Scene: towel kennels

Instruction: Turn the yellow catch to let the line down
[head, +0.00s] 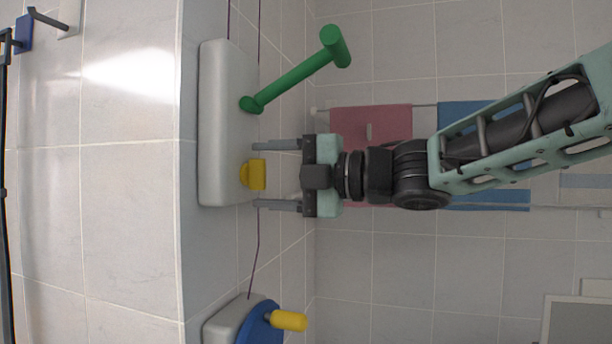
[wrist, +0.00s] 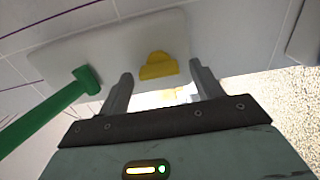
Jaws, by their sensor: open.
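The yellow catch (head: 254,175) sits low on a pale rounded plate (head: 214,120) fixed to the tiled wall. It also shows in the wrist view (wrist: 157,66), ahead of the fingers. My gripper (head: 277,175) is open, with one finger above the catch and one below it in the head view. The fingertips are close to the plate; I cannot tell whether they touch it. Nothing is held. A thin dark line (head: 257,245) runs along the wall past the plate down to a blue wheel (head: 262,322) with a yellow handle (head: 289,320).
A green lever (head: 300,80) sticks out from the same plate, just above my gripper; it also shows in the wrist view (wrist: 55,108). Pink (head: 370,120) and blue towels (head: 468,115) hang on rails behind my arm. A blue fitting (head: 23,33) is at top left.

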